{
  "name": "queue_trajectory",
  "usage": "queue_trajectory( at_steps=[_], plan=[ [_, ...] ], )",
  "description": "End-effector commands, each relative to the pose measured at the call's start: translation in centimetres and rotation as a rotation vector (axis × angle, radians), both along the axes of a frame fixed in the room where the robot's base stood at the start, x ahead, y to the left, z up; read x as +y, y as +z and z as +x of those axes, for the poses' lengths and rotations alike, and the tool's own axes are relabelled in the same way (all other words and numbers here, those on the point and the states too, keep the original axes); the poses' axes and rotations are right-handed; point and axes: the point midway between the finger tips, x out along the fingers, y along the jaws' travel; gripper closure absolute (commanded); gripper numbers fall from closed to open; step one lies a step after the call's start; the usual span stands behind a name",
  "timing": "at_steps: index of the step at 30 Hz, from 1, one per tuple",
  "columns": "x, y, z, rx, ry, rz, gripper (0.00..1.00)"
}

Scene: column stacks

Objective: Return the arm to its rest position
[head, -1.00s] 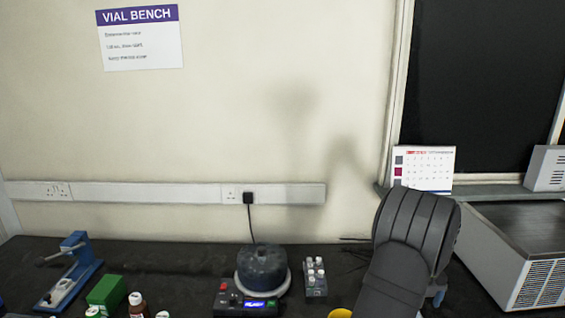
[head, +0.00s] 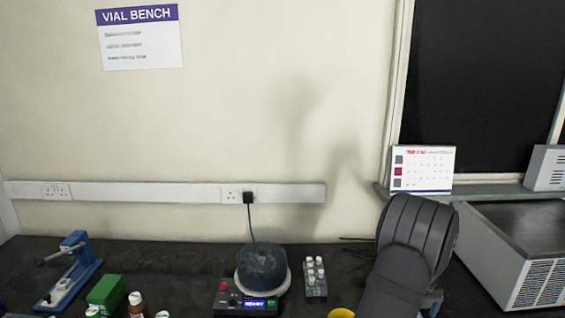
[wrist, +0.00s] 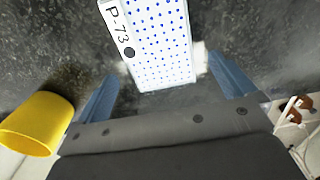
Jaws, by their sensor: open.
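My arm (head: 405,262) rises at the right of the head view, over the dark bench. Beyond the fingers a white block or rack with blue dots and the label P-73 (wrist: 160,38) lies on the dark bench top. I cannot tell how far the fingers are above it.
A yellow cup (wrist: 38,122) is left of my gripper. A round dark device (head: 262,268), a vial rack (head: 315,278), a green box (head: 106,292) and a blue press (head: 72,270) stand on the bench. A grey metal unit (head: 515,250) is at right.

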Motion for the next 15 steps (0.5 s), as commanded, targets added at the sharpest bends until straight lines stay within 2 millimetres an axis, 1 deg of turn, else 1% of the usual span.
queue_trajectory(
  at_steps=[1,3,6,15],
  plan=[
    [0.0,1.1,0.0,-0.001,0.000,-0.001,0.01],
    [0.0,2.5,0.0,-0.001,0.000,-0.001,0.01],
    [-0.7,3.5,-2.0,0.001,-0.004,0.001,0.01],
    [-2.6,6.6,-6.8,0.001,-0.004,0.000,0.01]
  ],
)
